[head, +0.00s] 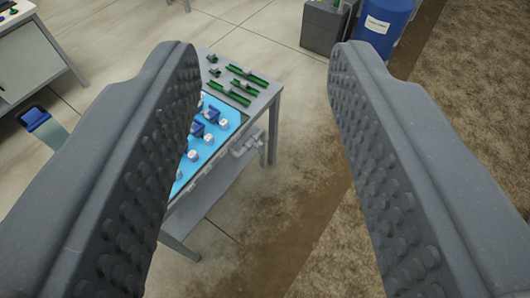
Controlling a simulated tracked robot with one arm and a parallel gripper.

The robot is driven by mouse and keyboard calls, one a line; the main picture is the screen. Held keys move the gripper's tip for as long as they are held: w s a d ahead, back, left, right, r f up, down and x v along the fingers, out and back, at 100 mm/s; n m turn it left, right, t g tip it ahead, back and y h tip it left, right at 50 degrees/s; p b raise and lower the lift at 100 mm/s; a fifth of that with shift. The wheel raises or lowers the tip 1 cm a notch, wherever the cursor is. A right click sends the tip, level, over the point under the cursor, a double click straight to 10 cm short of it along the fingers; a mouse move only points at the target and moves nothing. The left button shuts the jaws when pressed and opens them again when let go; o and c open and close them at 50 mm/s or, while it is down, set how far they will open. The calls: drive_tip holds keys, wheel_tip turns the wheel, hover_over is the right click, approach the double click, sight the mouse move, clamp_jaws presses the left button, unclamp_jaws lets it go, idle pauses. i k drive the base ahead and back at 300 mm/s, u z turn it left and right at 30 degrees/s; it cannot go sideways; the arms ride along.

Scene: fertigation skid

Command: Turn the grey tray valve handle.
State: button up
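A small grey valve with a handle (248,142) sticks out from the right side of a grey table, just beside the edge of a blue tray (222,113). It is small in the head view, and I cannot tell which way its handle is turned. My gripper (266,55) is wide open, with one studded grey finger on each side of the picture. Nothing is between the fingers close up. The valve lies well beyond them, seen in the gap, nearer the left finger. The left finger hides the left part of the tray and table.
The table (268,98) also carries green strips (236,92) at its far end, and blue and white parts stand on the tray. A blue barrel (383,25) and a dark grey box (325,25) stand at the back. Bare floor lies right of the table.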

sight(260, 147)
drive_tip(key=u, duration=0.1)
drive_tip(key=i, duration=0.95)
drive_tip(key=z, duration=0.1)
